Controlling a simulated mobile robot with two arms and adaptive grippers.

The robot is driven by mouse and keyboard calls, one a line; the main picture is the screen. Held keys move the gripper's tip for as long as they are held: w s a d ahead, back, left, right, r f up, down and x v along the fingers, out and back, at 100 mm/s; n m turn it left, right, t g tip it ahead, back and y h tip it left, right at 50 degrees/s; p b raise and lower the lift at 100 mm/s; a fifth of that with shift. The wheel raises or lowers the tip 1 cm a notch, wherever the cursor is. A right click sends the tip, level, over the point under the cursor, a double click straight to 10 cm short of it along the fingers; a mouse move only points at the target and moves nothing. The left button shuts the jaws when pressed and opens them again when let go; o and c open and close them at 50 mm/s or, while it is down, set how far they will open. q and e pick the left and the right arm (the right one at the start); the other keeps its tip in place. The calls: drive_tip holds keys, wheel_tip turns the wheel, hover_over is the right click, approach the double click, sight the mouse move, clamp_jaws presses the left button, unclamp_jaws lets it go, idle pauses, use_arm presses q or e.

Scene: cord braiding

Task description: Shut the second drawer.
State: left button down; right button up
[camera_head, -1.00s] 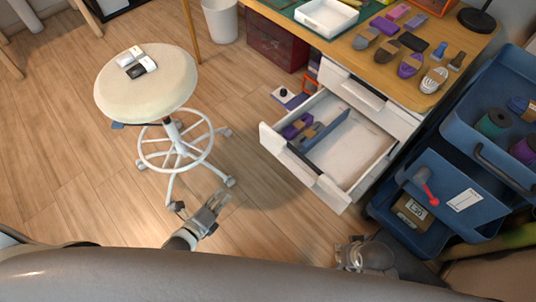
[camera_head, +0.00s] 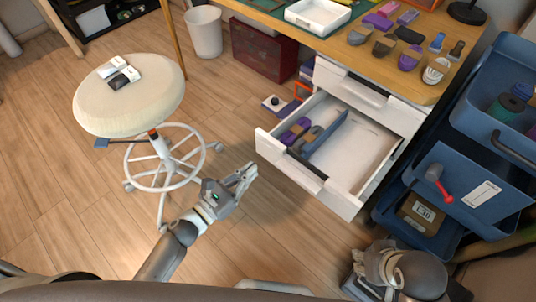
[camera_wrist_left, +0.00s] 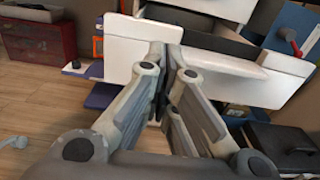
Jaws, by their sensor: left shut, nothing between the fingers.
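The white second drawer (camera_head: 345,150) of the desk is pulled out. It holds purple and grey cord bundles (camera_head: 299,133) beside a blue-grey divider (camera_head: 325,132). My left gripper (camera_head: 249,172) is shut and empty, in front of the drawer's face near its left end. In the left wrist view my left gripper's fingers (camera_wrist_left: 168,75) point at the white drawer front (camera_wrist_left: 224,72); whether they touch it I cannot tell. My right arm shows at the bottom right of the head view, but its fingers are not clearly visible.
A blue cart (camera_head: 468,185) stands close to the drawer's right. A round white stool (camera_head: 128,105) stands left of my left arm. Cord bundles and a white tray (camera_head: 318,15) lie on the desktop (camera_head: 455,80). Wooden floor is clear before the drawer.

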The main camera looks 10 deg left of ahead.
sight(275, 150)
use_arm(q)
drive_tip(key=x, duration=0.8)
drive_tip(key=shift+f, duration=0.1)
use_arm(e)
drive_tip(key=shift+f, duration=0.15)
